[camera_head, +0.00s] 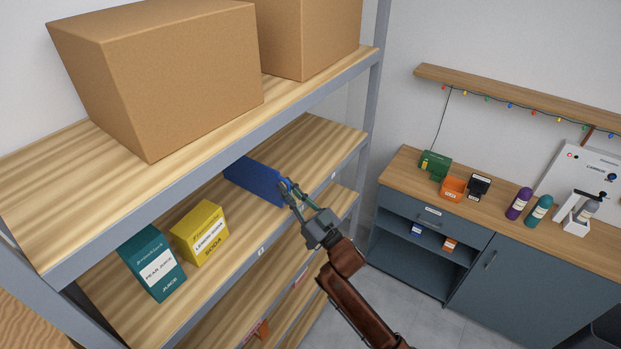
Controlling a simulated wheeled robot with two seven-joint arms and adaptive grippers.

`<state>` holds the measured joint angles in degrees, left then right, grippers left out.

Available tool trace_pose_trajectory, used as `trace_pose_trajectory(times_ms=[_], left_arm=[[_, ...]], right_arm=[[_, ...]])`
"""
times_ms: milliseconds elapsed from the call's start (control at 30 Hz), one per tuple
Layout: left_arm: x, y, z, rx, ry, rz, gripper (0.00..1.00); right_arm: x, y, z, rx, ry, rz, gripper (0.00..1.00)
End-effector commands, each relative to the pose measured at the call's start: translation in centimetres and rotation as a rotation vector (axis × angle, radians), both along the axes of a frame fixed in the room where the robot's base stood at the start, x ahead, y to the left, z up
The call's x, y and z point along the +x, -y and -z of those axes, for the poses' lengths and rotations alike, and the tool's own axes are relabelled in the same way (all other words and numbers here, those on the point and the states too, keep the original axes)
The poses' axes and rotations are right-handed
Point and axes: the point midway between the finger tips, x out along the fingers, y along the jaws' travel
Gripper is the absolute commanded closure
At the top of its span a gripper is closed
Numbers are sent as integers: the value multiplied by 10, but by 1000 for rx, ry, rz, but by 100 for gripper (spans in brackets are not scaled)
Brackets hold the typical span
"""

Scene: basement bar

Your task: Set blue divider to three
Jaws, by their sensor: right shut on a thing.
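The blue divider (254,180) stands on the middle board of the shelf rack, to the right of the yellow box. My right gripper (289,190) is shut on its front right end, at the board's front edge. Small number labels sit along the front edge of this board; one (261,251) lies left of the divider and another (333,176) lies right of it. Their digits are too small to read surely. My left gripper is not in view.
A teal juice box (152,262) and a yellow soda box (201,233) stand left of the divider. Large cardboard boxes (165,75) stand on the upper board (300,95), which overhangs. A grey upright (371,110) bounds the rack's right. A cabinet (540,285) stands farther right.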

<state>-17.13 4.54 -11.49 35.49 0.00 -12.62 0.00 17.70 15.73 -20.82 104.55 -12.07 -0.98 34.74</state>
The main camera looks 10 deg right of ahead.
Motion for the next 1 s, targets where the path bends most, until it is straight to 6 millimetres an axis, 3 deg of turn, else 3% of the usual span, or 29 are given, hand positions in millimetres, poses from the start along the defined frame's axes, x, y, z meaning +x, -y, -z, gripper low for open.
trace_pose_trajectory(times_ms=[33, 200, 433, 700, 1000], left_arm=[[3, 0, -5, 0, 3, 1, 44], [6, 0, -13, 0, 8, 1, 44], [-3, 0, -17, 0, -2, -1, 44], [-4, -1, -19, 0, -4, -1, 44], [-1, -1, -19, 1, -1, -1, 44]], right_arm=[[-10, -16, 1, 3, -5, -6, 100], [-41, -55, 1, 2, -7, -12, 100], [-76, -92, 2, -1, -7, -9, 100], [-96, -112, 3, -3, -5, -6, 100], [-98, -115, 3, -6, -4, -7, 100]])
